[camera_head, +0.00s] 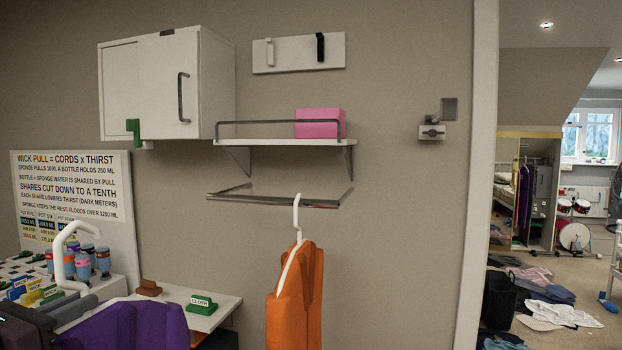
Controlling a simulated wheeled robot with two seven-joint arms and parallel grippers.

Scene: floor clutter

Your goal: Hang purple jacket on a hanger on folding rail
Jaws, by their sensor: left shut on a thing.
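The purple jacket (143,326) is at the bottom left on a white hanger (62,258), whose curved hook points up. My left gripper (72,308) is shut on this hanger near the base of its hook, beside the jacket. The lower part of the jacket is out of frame. The folding rail (275,199) sticks out from the wall below a small shelf, right of the jacket and higher in the picture. An orange garment (288,312) hangs on another white hanger (297,222), its hook at the rail's front bar. My right gripper is not in view.
Several small bottles (84,262) are close behind the held hanger. A shelf (285,142) with a pink box (320,123) is above the rail. The rail's left part is free.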

